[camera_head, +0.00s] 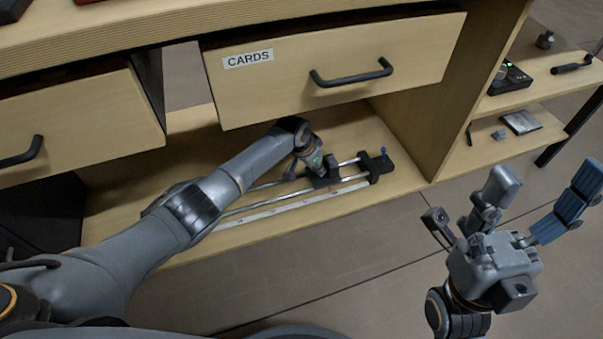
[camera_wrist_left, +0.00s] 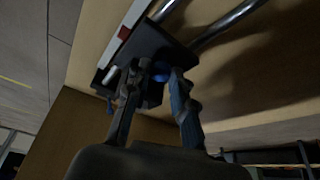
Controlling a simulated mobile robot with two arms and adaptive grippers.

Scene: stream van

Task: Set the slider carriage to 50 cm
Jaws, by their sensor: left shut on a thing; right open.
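The slider lies on the low wooden shelf under the drawers in the head view. It has two metal rails (camera_head: 263,202), a pale scale strip (camera_head: 290,203) along the front and a black end block (camera_head: 378,166) at the right. My left gripper (camera_head: 316,168) is down at the dark carriage (camera_head: 326,180), a little left of the end block. In the left wrist view the left fingers (camera_wrist_left: 155,85) are closed on a black block (camera_wrist_left: 152,48) with a red mark beside the scale. The scale's numbers are too small to read. My right gripper (camera_head: 512,210) is open and empty, over the floor.
A drawer labelled CARDS (camera_head: 335,75) hangs just above the slider, with a black handle (camera_head: 350,75). A wooden side panel stands right of the slider. Shelves at the right hold a small black device (camera_head: 508,77) and a metal plate (camera_head: 521,122).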

